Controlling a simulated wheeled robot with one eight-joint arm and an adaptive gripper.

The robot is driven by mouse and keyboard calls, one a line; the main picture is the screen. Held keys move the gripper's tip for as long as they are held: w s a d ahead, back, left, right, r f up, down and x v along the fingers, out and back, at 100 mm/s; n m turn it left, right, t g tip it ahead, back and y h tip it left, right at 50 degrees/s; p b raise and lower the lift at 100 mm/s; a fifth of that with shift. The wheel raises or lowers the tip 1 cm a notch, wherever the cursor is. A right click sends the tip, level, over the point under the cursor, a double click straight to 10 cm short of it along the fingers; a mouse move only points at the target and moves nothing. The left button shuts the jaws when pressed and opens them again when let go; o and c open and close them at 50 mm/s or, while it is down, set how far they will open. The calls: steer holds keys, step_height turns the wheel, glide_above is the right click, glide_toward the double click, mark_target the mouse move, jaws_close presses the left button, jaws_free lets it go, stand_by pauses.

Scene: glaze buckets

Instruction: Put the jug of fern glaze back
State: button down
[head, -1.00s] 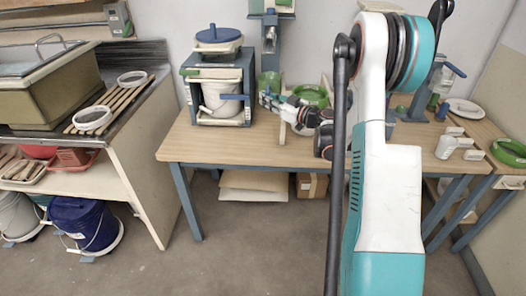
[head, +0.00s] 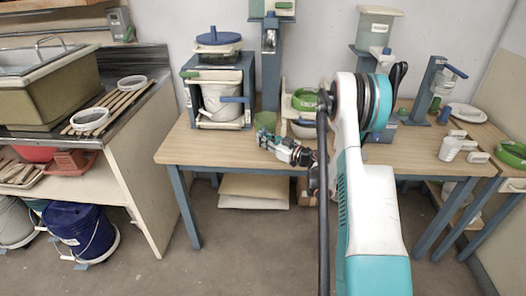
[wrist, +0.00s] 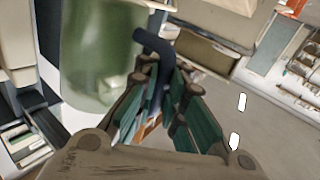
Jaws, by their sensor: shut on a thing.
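A translucent green jug (head: 265,121) hangs at my gripper (head: 266,139) in the head view, over the front part of the table, right of the blue cabinet. In the wrist view the jug (wrist: 98,55) fills the upper left, and its dark blue handle (wrist: 152,42) runs between the fingers of my gripper (wrist: 160,75). My gripper is shut on that handle. The jug's base and the exact height above the table cannot be told. No label shows on the jug.
A blue cabinet (head: 247,75) with a white bucket (head: 222,100) stands on the table (head: 180,150). A blue stand (head: 270,60) rises behind the jug. A green-rimmed bowl (head: 305,100) is right of it. Dispensers and white containers stand further right.

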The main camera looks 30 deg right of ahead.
steer(key=shift+f+b, duration=0.75)
steer(key=shift+f, duration=1.35)
steer(key=shift+f, duration=0.15)
steer(key=c, duration=1.7)
jaws_free()
